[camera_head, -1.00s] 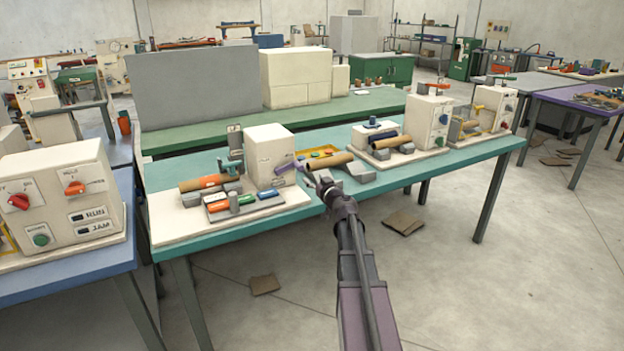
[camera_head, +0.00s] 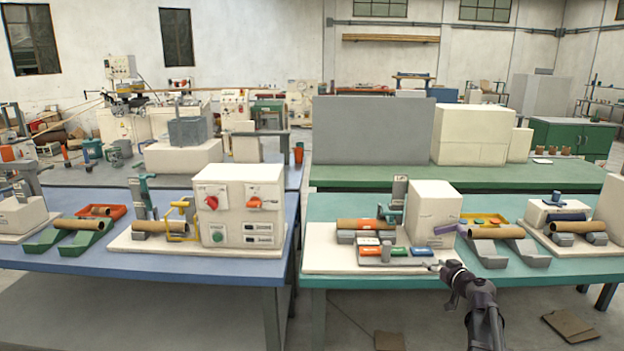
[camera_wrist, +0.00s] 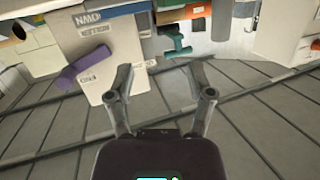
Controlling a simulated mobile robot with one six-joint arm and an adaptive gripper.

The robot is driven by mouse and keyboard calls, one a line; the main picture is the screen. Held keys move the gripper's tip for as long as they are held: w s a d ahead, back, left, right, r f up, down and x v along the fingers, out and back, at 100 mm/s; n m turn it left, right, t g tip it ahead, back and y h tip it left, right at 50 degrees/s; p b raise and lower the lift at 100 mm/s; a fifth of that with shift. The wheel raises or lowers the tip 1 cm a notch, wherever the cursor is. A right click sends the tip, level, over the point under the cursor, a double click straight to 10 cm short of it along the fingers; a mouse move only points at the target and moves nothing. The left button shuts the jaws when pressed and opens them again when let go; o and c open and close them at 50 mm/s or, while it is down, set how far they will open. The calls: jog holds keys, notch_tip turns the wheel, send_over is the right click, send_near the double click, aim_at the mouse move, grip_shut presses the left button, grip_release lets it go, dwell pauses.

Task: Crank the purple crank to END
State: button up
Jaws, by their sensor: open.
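The purple crank (camera_head: 462,228) sticks out from the right side of a white machine box (camera_head: 432,212) on the teal table. In the wrist view, the crank's purple handle (camera_wrist: 80,68) lies left of my fingers, against the box (camera_wrist: 128,50). A small label below the handle there seems to read END; a larger label above it is hard to read. My gripper (camera_head: 436,266) is low in front of the table's front edge, in front of the box and apart from the crank. In the wrist view, my gripper (camera_wrist: 163,78) has its fingers apart with nothing between them.
Another tube (camera_head: 495,232) rests on grey supports to the right. A blue table (camera_head: 250,266) with a similar machine (camera_head: 240,204) stands at the left.

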jog(key=s+a+f+n+g+y, duration=0.1)
jog(key=s+a+f+g, duration=0.4)
jog(key=a, duration=0.4)
jog(key=s+a+f+g, duration=0.45)
jog(key=s+a, duration=0.25)
jog(key=a, duration=0.2)
jog(key=s+a+f+m+g+h, duration=0.1)
jog(key=s+f+m+g+h, duration=0.15)
jog(key=s, duration=0.45)
jog(key=s+a+f+m+g+h, duration=0.1)
jog(key=s+a+f+g+h, duration=0.15)
jog(key=s, duration=0.45)
notch_tip(320, 180, up, 17)
jog(key=d+p, duration=0.1)
jog(key=p, duration=1.6)
jog(key=shift+w, duration=0.2)
jog(key=shift+f+n+g, duration=0.1)
jog(key=shift+n+g, duration=0.15)
grip_shut()
